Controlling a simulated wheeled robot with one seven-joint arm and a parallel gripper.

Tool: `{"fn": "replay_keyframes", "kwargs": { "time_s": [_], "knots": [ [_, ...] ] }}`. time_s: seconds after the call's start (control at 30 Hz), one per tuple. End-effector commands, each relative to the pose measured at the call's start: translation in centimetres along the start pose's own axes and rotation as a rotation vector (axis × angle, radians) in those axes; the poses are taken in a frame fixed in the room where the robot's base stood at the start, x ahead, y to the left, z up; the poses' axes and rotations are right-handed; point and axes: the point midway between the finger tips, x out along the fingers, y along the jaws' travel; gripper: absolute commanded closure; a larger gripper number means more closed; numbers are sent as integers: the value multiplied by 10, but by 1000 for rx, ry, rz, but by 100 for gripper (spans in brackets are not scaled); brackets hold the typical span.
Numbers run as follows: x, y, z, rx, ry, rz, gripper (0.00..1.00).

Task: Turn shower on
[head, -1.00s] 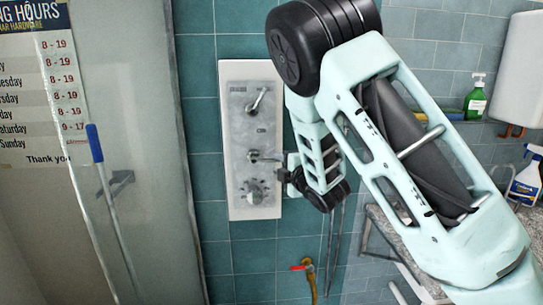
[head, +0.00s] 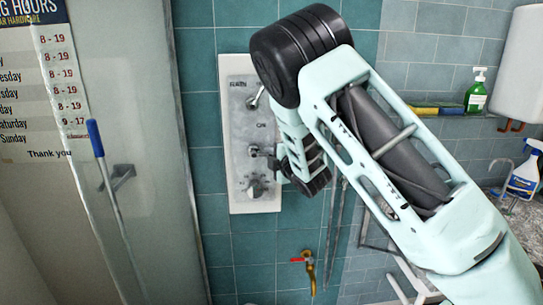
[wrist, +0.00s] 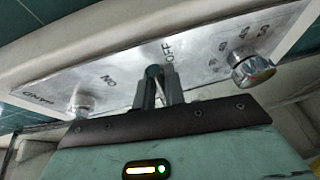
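A white shower panel (head: 238,135) is on the teal tiled wall in the head view, with a top lever (head: 255,101), a middle handle (head: 254,150) and a lower knob (head: 254,187). In the wrist view the panel (wrist: 125,68) runs slantwise and shows the words ON and OFF, with a chrome control (wrist: 82,104) at left and a chrome knob (wrist: 250,70) by temperature numbers at right. My gripper (wrist: 159,84) is at the middle handle, between ON and OFF. A dark round end shows between its narrow fingers; I cannot tell whether they grip it.
A glass door or screen (head: 130,220) and a blue-topped pole (head: 108,190) are at left. A red-handled tap (head: 305,262) sits below the panel. A green soap bottle (head: 476,92), a spray bottle (head: 524,175) and a white tank (head: 518,70) are at right.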

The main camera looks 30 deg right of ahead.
Motion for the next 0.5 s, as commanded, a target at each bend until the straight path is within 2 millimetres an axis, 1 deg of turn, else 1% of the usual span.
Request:
{"fn": "replay_keyframes", "kwargs": {
  "time_s": [0.27,0.5],
  "knots": [
    [-1,3,-1,-39,-3,-18,100],
    [-1,12,-2,-170,-17,-71,100]
  ]
}}
